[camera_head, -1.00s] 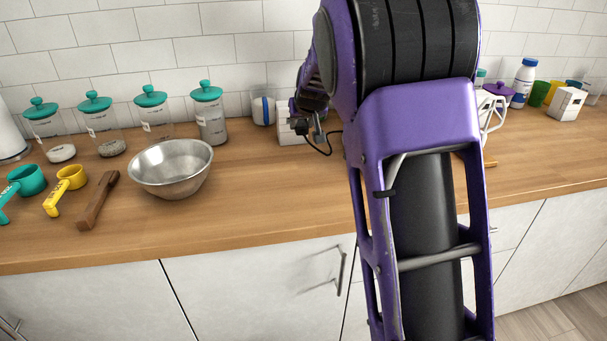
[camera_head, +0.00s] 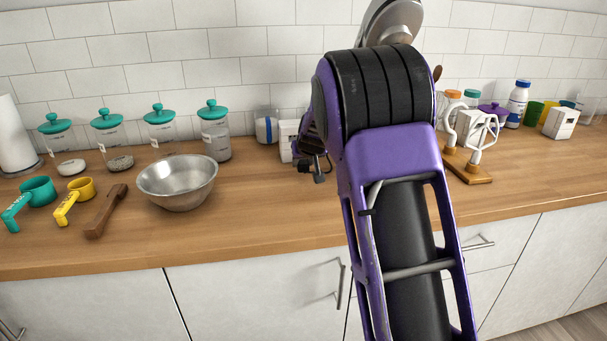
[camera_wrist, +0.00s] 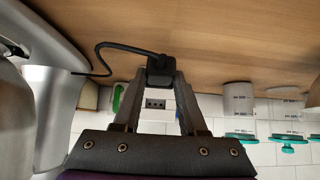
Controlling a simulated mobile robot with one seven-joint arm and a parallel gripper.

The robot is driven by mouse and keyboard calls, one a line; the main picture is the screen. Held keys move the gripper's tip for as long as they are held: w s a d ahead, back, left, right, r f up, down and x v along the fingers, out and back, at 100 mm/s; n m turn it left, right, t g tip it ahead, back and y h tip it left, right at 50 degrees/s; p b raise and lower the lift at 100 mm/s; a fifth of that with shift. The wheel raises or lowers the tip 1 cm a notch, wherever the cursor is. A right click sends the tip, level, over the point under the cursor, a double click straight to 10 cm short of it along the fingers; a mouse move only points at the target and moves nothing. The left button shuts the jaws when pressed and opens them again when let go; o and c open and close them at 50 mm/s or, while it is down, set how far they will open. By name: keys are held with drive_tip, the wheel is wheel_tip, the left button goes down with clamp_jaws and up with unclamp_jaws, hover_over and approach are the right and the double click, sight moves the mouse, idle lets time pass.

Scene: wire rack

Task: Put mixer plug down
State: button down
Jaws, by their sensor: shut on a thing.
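The black mixer plug (camera_wrist: 160,70) is between the fingertips of my gripper (camera_wrist: 158,84) in the wrist view, just off the wooden counter's surface or touching it; I cannot tell which. Its black cord curls left toward a silver-grey body, apparently the mixer (camera_wrist: 58,85). In the head view, my gripper (camera_head: 312,163) shows left of my purple arm, low over the counter, with the dark plug (camera_head: 319,177) at its tip. A silver rounded part, apparently the mixer head (camera_head: 392,20), rises behind my arm; the rest is hidden.
A metal bowl (camera_head: 177,184) stands left of my gripper. A white rack (camera_head: 478,130) on a wooden base stands right. The counter front (camera_head: 270,220) is clear.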

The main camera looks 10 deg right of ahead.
sight(304, 170)
drive_tip(key=shift+f, duration=1.5)
drive_tip(key=shift+f+b, duration=0.6)
drive_tip(key=shift+b, duration=0.1)
drive_tip(key=shift+c, duration=2.3)
unclamp_jaws()
drive_tip(key=shift+r+p, duration=0.45)
drive_tip(key=shift+r, duration=0.05)
drive_tip(key=p+v, duration=0.1)
drive_tip(key=v, duration=1.1)
drive_tip(key=shift+p, duration=0.3)
